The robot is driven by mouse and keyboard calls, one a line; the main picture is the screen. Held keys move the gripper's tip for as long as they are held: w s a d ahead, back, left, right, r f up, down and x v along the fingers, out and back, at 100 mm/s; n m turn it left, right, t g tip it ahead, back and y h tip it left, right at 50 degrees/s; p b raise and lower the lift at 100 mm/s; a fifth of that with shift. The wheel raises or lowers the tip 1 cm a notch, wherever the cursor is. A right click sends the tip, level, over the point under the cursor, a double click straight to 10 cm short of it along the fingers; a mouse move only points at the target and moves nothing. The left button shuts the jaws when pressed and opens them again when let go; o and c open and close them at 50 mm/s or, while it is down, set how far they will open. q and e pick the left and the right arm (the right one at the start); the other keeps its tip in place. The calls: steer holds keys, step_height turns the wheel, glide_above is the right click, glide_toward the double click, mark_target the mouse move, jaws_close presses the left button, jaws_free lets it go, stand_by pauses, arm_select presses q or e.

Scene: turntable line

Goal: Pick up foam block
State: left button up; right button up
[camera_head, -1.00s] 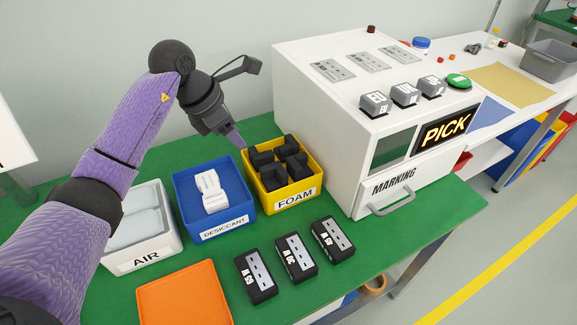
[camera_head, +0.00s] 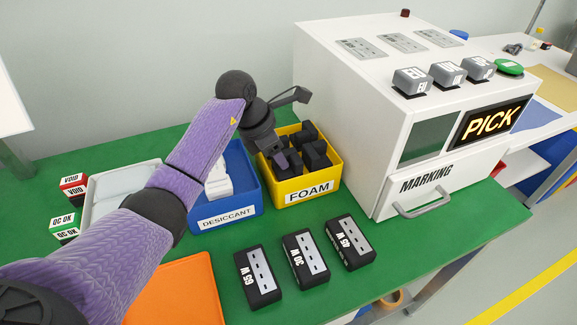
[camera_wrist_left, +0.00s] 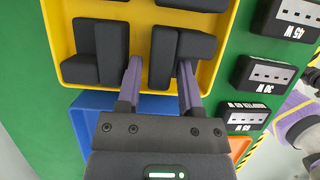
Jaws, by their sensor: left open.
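Black foam blocks (camera_head: 316,153) lie in the yellow FOAM bin (camera_head: 309,190), just left of the white marking machine. My left gripper (camera_head: 287,163) reaches down into this bin from the left. In the left wrist view, its two purple fingers (camera_wrist_left: 160,77) are apart, with the upright part of one black foam block (camera_wrist_left: 163,55) showing between them. The right finger is close to that block; I cannot tell whether it touches. Another foam block (camera_wrist_left: 110,52) is left of the fingers. The gripper hides part of the bin in the head view. My right gripper is not seen.
The blue DESICCANT bin (camera_head: 229,217) adjoins the FOAM bin. Three black labelled boxes (camera_head: 304,258) stand in front, near an orange tray (camera_head: 178,292). The white marking machine (camera_head: 360,130) rises close on the right. Red and green boxes (camera_head: 66,225) stand far left.

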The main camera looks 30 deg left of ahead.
arm_select(q)
jaws_close()
steer(key=shift+r, duration=0.1)
